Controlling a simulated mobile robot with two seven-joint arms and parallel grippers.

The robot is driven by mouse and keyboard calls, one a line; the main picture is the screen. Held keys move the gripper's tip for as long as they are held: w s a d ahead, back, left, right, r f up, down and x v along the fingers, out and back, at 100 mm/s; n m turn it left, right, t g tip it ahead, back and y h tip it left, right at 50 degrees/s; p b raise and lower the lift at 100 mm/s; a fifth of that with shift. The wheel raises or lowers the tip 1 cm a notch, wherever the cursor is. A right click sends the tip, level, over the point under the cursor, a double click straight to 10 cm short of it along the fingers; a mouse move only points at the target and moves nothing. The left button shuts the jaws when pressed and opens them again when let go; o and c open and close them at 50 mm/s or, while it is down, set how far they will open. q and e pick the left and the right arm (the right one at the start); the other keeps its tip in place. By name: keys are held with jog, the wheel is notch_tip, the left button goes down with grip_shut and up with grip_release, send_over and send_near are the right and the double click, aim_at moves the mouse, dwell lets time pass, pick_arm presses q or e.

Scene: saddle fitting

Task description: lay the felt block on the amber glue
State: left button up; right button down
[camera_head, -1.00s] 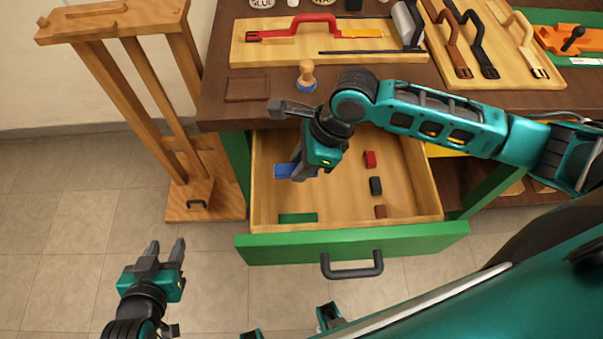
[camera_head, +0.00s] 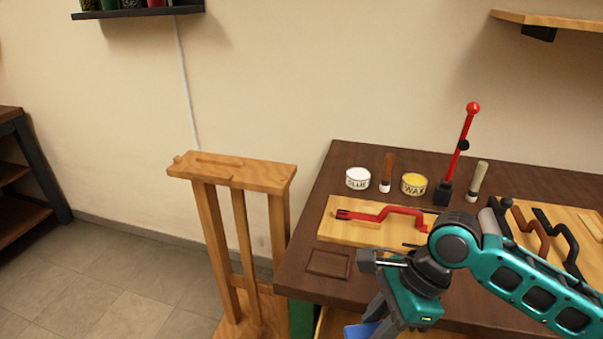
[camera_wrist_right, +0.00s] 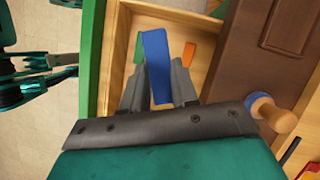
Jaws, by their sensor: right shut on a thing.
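My right gripper (camera_wrist_right: 156,64) is shut on a blue block (camera_wrist_right: 155,45), which I take for the felt block. In the right wrist view the block stands out past the fingers over the open drawer. In the head view only a corner of the block (camera_head: 358,330) shows at the bottom edge, below my right wrist. The amber glue does not show in either view now; my right arm covers part of the board (camera_head: 340,230) with the red handle-like piece (camera_head: 380,215). My left gripper (camera_wrist_right: 62,66) shows small at the left of the wrist view, its fingers apart and empty.
The open drawer (camera_wrist_right: 118,25) holds a green piece (camera_wrist_right: 138,50) and an orange one (camera_wrist_right: 188,52). On the bench stand a glue tin (camera_head: 358,179), a wax tin (camera_head: 414,184) and a red-knobbed lever (camera_head: 465,145). A wooden stand (camera_head: 230,175) is left of the bench.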

jog(key=n, duration=0.2)
jog(key=w+d+n+g, duration=0.1)
jog(key=shift+r+n+h, duration=0.3)
jog(key=shift+r, duration=0.05)
jog(key=w+d+r+n+g+h, duration=0.2)
jog(key=r+n, duration=0.5)
jog(key=n, duration=0.6)
jog(key=w+d+h, duration=0.1)
jog(key=d+h, duration=0.1)
jog(key=d, duration=0.1)
jog(key=shift+d+g, duration=0.3)
jog(key=shift+g, duration=0.1)
